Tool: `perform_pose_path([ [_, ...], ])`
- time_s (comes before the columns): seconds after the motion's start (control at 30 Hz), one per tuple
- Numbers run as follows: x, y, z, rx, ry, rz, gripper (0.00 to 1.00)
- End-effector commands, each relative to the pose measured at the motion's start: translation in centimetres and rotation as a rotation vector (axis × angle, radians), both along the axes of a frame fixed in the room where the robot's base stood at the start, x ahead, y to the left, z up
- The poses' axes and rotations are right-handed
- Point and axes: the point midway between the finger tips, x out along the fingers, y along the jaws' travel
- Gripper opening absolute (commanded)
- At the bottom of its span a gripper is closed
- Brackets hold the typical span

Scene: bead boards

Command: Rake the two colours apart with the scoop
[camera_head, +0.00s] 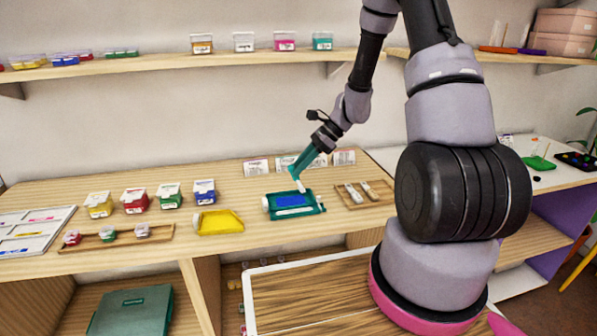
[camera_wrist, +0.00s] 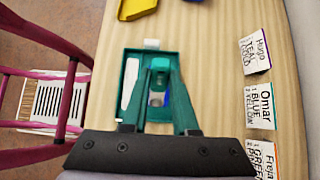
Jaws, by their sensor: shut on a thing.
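A teal board (camera_head: 322,208) with raised edges stands on the wooden bench, and it also shows in the wrist view (camera_wrist: 168,52). A blue patch (camera_head: 291,200) fills much of its floor, with a white strip (camera_head: 296,212) along the front side. Single beads are too small to make out. My teal gripper (camera_head: 297,177) points down over the board. In the wrist view its fingers (camera_wrist: 160,66) meet over the board, shut on the scoop. A small pale tip (camera_head: 301,187) shows below the fingers; the rest of the scoop is mostly hidden. I cannot tell whether it touches the beads.
A yellow tray (camera_head: 219,222) is left of the board. A wooden tray (camera_head: 364,194) with small pale items is close on the right. Name cards (camera_head: 256,167) stand behind. Several coloured jars (camera_head: 135,201) and a small wooden rack (camera_head: 115,240) are further left.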

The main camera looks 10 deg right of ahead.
Motion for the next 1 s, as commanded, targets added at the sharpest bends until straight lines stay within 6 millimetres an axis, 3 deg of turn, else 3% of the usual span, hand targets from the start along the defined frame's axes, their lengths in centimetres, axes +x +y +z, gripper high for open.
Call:
perform_pose_path([
  [0.47, 0.0, 0.0, 2.4, 0.000, 0.000, 0.000, 0.00],
  [1.0, 0.0, 0.0, 2.6, 0.000, 0.001, -0.001, 0.00],
])
